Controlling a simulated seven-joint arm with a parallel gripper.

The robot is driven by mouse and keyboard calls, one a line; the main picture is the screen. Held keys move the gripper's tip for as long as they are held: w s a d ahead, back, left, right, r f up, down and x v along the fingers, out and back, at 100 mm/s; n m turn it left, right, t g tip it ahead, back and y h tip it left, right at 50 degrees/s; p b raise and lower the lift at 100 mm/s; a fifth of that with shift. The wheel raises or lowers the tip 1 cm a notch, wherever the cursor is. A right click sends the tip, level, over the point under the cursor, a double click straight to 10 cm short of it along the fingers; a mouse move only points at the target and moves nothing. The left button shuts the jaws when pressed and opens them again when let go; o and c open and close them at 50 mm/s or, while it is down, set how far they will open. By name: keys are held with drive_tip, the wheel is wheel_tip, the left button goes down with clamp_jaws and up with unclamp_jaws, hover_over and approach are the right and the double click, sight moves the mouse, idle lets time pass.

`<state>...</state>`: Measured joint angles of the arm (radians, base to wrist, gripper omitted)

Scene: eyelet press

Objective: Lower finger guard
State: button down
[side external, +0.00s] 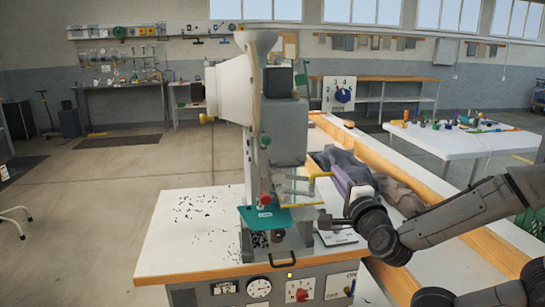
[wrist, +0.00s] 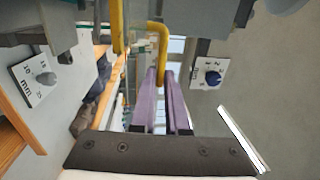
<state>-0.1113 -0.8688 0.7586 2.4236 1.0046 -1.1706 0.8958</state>
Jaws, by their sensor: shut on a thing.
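The press (side external: 284,130) stands on a white-topped bench. Its finger guard (side external: 296,188) looks like a clear panel in front of the work area, with a yellow handle (side external: 320,175) on its right side. In the wrist view the yellow handle (wrist: 162,45) runs down to the tips of my gripper's purple fingers. My gripper (wrist: 163,76) is shut on this handle. In the side view my gripper (side external: 334,172) reaches in from the right. The guard's lower edge appears above the teal plate (side external: 264,216); the exact gap is hard to tell.
A red knob (side external: 265,199) sits at the press front. The bench front carries a gauge (side external: 259,287) and a red dial (side external: 300,294). A numbered dial panel (side external: 342,94) stands behind the press. Dark cloth (side external: 350,165) lies to the right. Small dark bits lie on the bench at left.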

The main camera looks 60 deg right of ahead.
drive_tip(key=shift+w+d+f, duration=0.2)
drive_tip(key=shift+f, duration=0.75)
drive_tip(key=shift+w+d+f, duration=0.15)
drive_tip(key=shift+f, duration=0.75)
drive_tip(key=c, duration=0.8)
unclamp_jaws()
drive_tip(key=shift+c, duration=0.2)
drive_tip(key=s+a, duration=0.1)
drive_tip(key=s, duration=0.6)
drive_tip(key=shift+a, duration=0.2)
